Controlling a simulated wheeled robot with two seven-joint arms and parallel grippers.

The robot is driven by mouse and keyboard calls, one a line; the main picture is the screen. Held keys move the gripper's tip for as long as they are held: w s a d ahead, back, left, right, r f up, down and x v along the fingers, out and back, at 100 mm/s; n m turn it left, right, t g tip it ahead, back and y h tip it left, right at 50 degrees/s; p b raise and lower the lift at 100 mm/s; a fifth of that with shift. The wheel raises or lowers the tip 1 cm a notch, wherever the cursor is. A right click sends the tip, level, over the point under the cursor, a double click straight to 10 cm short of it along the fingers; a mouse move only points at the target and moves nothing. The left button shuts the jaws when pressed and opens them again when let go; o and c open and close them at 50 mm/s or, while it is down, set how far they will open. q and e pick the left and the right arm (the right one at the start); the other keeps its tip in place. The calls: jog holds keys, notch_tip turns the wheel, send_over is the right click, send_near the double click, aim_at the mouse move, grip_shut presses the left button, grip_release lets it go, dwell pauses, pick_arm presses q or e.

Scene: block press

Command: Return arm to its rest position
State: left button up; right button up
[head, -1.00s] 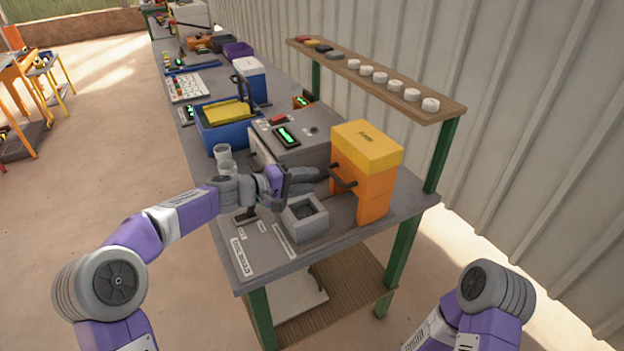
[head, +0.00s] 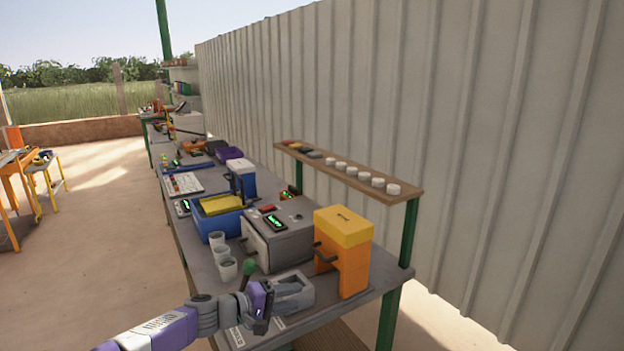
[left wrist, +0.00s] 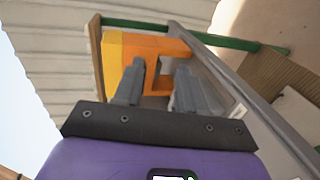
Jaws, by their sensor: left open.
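My left arm comes in from the lower left in the head view. My left gripper (head: 276,292), with a purple body, is at the near end of the workbench, in front of a small grey open box (head: 303,291) and partly covering it. In the left wrist view the two grey fingers (left wrist: 160,88) stand apart with nothing held between them. The orange block press with a yellow top (head: 343,255) lies beyond the fingers; it also shows in the left wrist view (left wrist: 125,50). My right gripper is not in view.
A grey machine with a green display (head: 283,238) stands behind the box. A blue tray (head: 215,226) sits further back. A wooden shelf (head: 405,194) holds white pucks.

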pick_arm(q)
jog(key=s+a+f+g+y+p, duration=0.1)
jog(key=s+f+g+y, duration=0.2)
jog(key=f, duration=1)
jog(key=s+f+g+y+p, duration=0.15)
jog(key=s+f, duration=0.45)
jog(key=f, duration=0.6)
jog(key=s+a+f+m+g+y, duration=0.1)
jog(key=s+f+m+y, duration=0.1)
jog(key=s+f, duration=0.5)
jog(key=s+a+f+m+g+y+p, duration=0.1)
jog(key=s+f, duration=0.6)
jog(key=s, duration=1.1)
jog(key=shift+a+m+g+y, duration=0.4)
jog(key=shift+a+g+y, duration=0.15)
jog(key=shift+a+y, duration=0.1)
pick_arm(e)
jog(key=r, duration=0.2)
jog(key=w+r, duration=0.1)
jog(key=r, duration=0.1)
